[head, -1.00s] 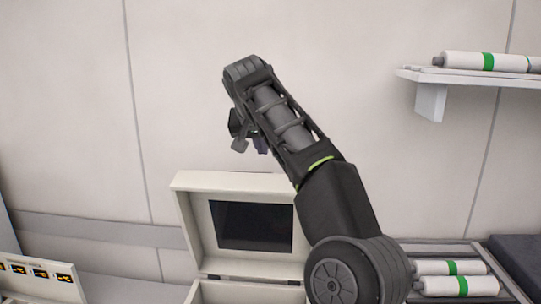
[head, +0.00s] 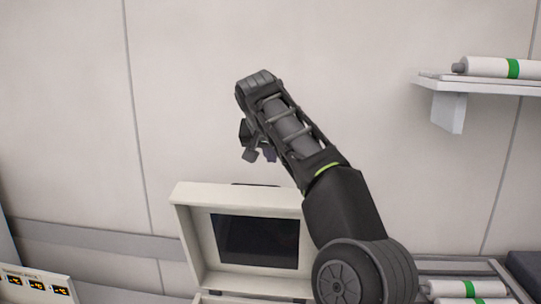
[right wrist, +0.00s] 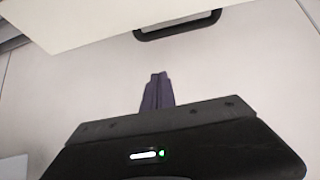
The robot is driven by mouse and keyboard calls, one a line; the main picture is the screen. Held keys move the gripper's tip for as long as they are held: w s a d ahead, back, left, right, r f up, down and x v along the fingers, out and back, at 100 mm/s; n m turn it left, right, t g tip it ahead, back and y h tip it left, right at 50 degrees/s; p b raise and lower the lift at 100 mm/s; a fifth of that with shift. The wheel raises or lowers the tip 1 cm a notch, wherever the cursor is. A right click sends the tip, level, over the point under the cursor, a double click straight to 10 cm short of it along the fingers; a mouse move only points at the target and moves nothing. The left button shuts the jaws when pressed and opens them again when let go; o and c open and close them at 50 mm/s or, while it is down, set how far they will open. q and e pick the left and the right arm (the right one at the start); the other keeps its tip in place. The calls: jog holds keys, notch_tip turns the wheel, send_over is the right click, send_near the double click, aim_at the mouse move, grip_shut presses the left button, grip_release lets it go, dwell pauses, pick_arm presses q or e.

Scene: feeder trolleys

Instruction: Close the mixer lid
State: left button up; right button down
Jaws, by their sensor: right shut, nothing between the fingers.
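The mixer lid (head: 186,205) is a cream panel with a dark inset, standing raised and open at the back of the mixer body (head: 225,298). A black handle (head: 256,184) shows just above the lid's top edge. In the right wrist view the dark handle (right wrist: 180,26) sticks out from the edge of the pale lid (right wrist: 75,18), ahead of the fingers. My right gripper (head: 260,155) is above the lid's top edge and appears apart from it. Its dark fingers (right wrist: 157,92) are shut together and empty. My left gripper is not in view.
A wall shelf (head: 480,84) at the upper right holds a white cylinder with a green band (head: 490,68). More such cylinders (head: 465,288) lie on a rack at the lower right. A panel with orange displays (head: 35,285) is at the lower left.

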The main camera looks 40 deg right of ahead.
jog(key=shift+w+d+f+p, duration=0.15)
jog(key=shift+w+d+f, duration=0.1)
jog(key=shift+f, duration=0.95)
jog(key=shift+w+d+f+p, duration=0.15)
jog(key=shift+d+f, duration=0.05)
jog(key=shift+f, duration=0.95)
jog(key=shift+w+d+f+p, duration=0.15)
jog(key=shift+w+d+f, duration=0.1)
jog(key=shift+f, duration=0.95)
jog(key=shift+s, duration=0.1)
